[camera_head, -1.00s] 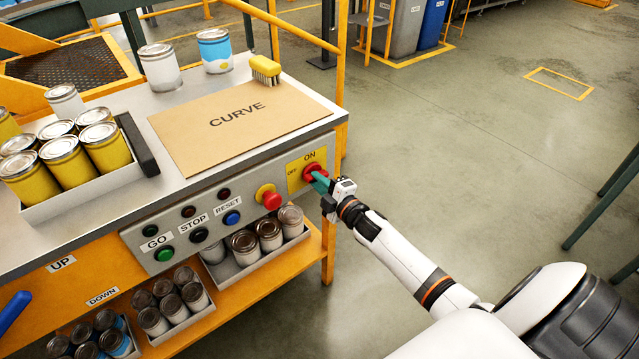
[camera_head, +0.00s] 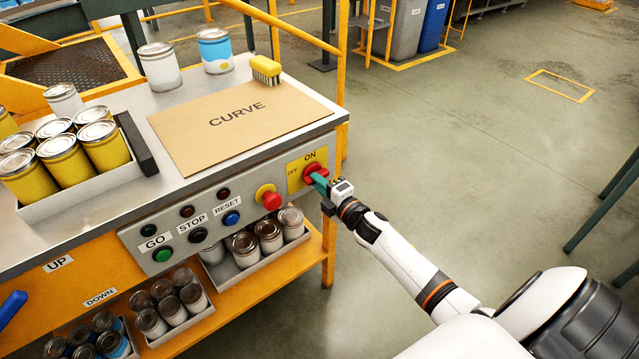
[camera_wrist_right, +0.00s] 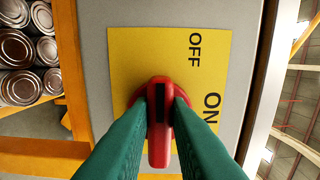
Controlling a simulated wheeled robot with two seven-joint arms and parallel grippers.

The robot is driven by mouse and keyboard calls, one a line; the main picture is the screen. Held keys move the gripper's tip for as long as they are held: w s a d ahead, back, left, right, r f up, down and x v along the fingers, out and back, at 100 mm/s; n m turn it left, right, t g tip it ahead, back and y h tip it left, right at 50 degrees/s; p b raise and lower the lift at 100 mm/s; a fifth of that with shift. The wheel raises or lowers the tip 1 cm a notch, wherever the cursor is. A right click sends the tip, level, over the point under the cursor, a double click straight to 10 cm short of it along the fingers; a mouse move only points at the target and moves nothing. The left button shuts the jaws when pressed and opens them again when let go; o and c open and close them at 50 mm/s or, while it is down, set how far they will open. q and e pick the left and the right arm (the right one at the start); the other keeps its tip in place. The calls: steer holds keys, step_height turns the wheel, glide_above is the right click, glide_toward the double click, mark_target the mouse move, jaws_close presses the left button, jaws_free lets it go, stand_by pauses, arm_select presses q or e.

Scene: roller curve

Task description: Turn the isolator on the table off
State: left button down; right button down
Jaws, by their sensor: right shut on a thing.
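The isolator is a red rotary handle (camera_head: 315,169) on a yellow plate (camera_head: 295,184) at the right end of the table's front panel. ON is printed above the handle and OFF to its left. In the right wrist view the plate is turned sideways; the red handle (camera_wrist_right: 159,150) lies upright there, its black mark toward the OFF side. My right gripper (camera_head: 321,183) has green fingers, one on each side of the handle, shut on it. The fingers (camera_wrist_right: 160,115) hide the handle's flanks. My left gripper is not in view.
A red push-button (camera_head: 271,200) sits left of the isolator, with GO, STOP and RESET buttons further left. The tabletop holds a CURVE board (camera_head: 240,122), a yellow brush (camera_head: 266,68) and several cans. Open floor (camera_head: 450,150) lies to the right.

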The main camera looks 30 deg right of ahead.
steer(key=c, duration=1.4)
jaws_free()
steer(key=shift+o, duration=0.2)
steer(key=shift+s, duration=0.15)
steer(key=s, duration=1.1)
steer(key=shift+s+d, duration=0.4)
steer(key=shift+d, duration=0.05)
steer(key=s+a+f+m+g+h+p, duration=0.15)
steer(key=s+f+m+g, duration=0.45)
steer(key=f, duration=0.8)
steer(key=s+a+f+m+g+h+p, duration=0.15)
steer(key=s+f+m, duration=0.25)
steer(key=s+f, duration=0.7)
steer(key=s+a+f+m+g+p, duration=0.1)
steer(key=s+a+f+m+g, duration=0.1)
steer(key=s+f, duration=0.3)
steer(key=s+a+f+m+g+y+p, duration=0.1)
steer(key=s+a+f+g, duration=0.3)
steer(key=s, duration=0.6)
steer(key=s+a+f+m+g+p, duration=0.1)
steer(key=s+a+f+m+g, duration=0.2)
steer(key=s+a+f, duration=0.2)
steer(key=s+f, duration=0.1)
steer(key=s, duration=0.2)
steer(key=shift+m+y, duration=0.3)
steer(key=shift+y, duration=0.1)
